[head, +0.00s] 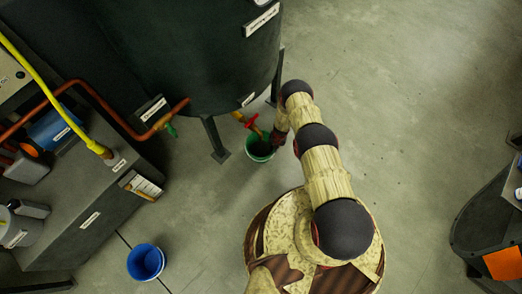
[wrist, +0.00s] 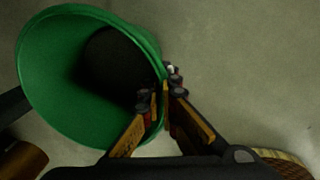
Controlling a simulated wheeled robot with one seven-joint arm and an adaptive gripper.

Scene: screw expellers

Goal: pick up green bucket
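The green bucket (head: 259,151) is below the front of the large dark tank in the head view, near a tank leg. In the wrist view the green bucket (wrist: 60,60) fills the left half, with its open mouth and dark inside showing. My gripper (wrist: 165,100) is at the bucket's right rim, one finger inside the wall and one outside. The fingertips close together on the rim. In the head view my gripper (head: 279,136) is at the bucket's upper right edge, partly hidden by my arm. I cannot tell whether the bucket's base touches the floor.
The dark tank (head: 190,50) stands above the bucket, with a red-handled valve (head: 252,123) close over it. A blue bucket (head: 146,262) stands at the lower left, near a grey machine base (head: 85,215). A dark machine (head: 490,225) is at right. The floor between is clear.

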